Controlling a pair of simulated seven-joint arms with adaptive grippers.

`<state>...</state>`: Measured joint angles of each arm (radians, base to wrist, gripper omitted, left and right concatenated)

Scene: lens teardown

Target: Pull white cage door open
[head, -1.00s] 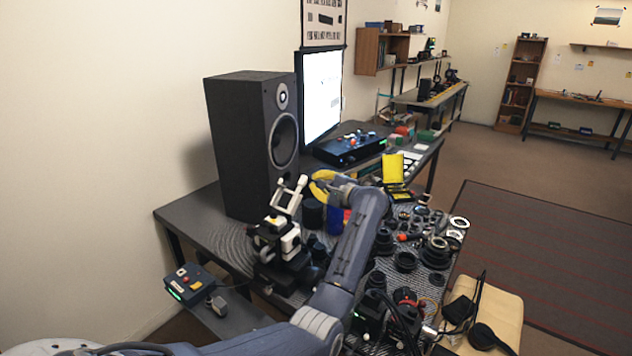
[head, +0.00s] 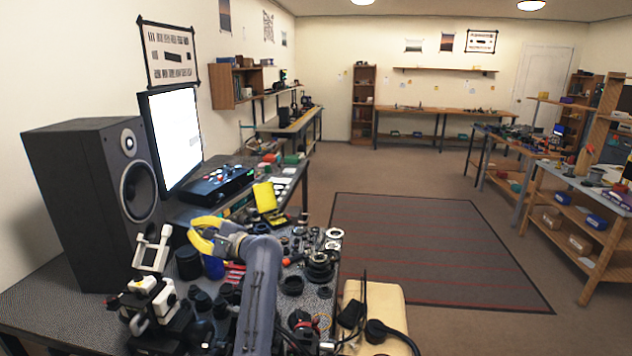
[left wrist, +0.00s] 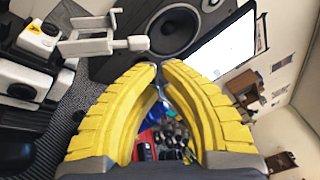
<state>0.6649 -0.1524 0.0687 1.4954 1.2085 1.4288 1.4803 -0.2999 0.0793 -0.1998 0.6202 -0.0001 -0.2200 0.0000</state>
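The white cage door (head: 154,249) is a pale frame with a knob-like end, standing raised on a black-and-white device (head: 150,305) at the lower left of the head view. The left wrist view shows its white arm and end block (left wrist: 105,42) at the upper left. My left gripper (head: 193,232) has yellow fingers and is just right of the door, apart from it. In the left wrist view its fingertips (left wrist: 159,66) come together with nothing visible between them. My right gripper is not in view.
A black speaker (head: 95,195) stands behind the device, with a bright monitor (head: 174,135) beside it. Dark lens parts (head: 318,265) crowd the bench right of my arm. A blue cup (head: 213,266) and black cylinder (head: 188,263) stand close below the gripper.

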